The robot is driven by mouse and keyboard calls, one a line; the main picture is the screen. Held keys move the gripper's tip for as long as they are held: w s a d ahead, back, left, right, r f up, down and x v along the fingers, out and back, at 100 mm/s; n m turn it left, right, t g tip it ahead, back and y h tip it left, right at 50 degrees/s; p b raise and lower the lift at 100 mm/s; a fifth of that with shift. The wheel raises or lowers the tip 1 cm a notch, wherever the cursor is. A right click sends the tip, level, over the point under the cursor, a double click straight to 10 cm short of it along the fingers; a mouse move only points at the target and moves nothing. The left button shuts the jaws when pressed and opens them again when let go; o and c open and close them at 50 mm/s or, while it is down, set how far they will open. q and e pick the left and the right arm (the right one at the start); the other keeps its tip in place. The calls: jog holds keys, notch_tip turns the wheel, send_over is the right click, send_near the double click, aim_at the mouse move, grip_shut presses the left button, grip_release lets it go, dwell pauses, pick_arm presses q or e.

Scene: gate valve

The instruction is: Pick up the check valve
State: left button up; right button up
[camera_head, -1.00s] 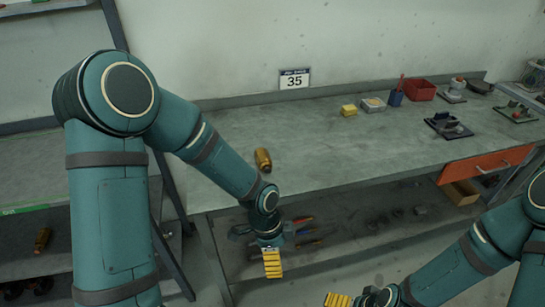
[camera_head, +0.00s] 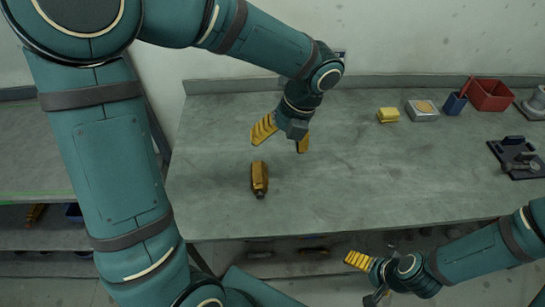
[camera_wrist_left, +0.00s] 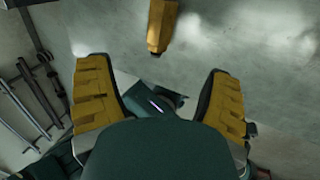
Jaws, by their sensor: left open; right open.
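The check valve (camera_head: 260,178) is a brass-coloured, elongated body with a dark end, lying on the grey workbench (camera_head: 380,175) near its left part. My left gripper (camera_head: 281,134) is open and empty, above the bench just behind the valve in the head view. In the left wrist view the valve (camera_wrist_left: 162,27) shows at the top, cut off by the frame edge. It lies beyond the gap between the open left fingers (camera_wrist_left: 160,98), not touching them. My right gripper (camera_head: 365,277) is low in front of the bench's front edge, open, partly hidden by its own arm.
On the bench's right side are a yellow block (camera_head: 388,115), a light box (camera_head: 422,110), a blue cup (camera_head: 455,103), a red bin (camera_head: 491,95) and a dark fixture (camera_head: 517,157). The bench around the valve is clear. A shelf (camera_head: 75,160) stands at left.

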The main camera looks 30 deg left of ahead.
aim_at(262, 172)
pick_arm(q)
jog(key=b+x, duration=0.2)
jog(key=x, duration=0.6)
jog(key=shift+s+a+f+b, duration=0.1)
jog(key=shift+f+b, duration=0.15)
jog(key=shift+b, duration=0.1)
jog(key=b+x, duration=0.2)
jog(key=x, duration=0.3)
jog(key=shift+a+f, duration=0.1)
jog(key=shift+a, duration=0.05)
grip_shut()
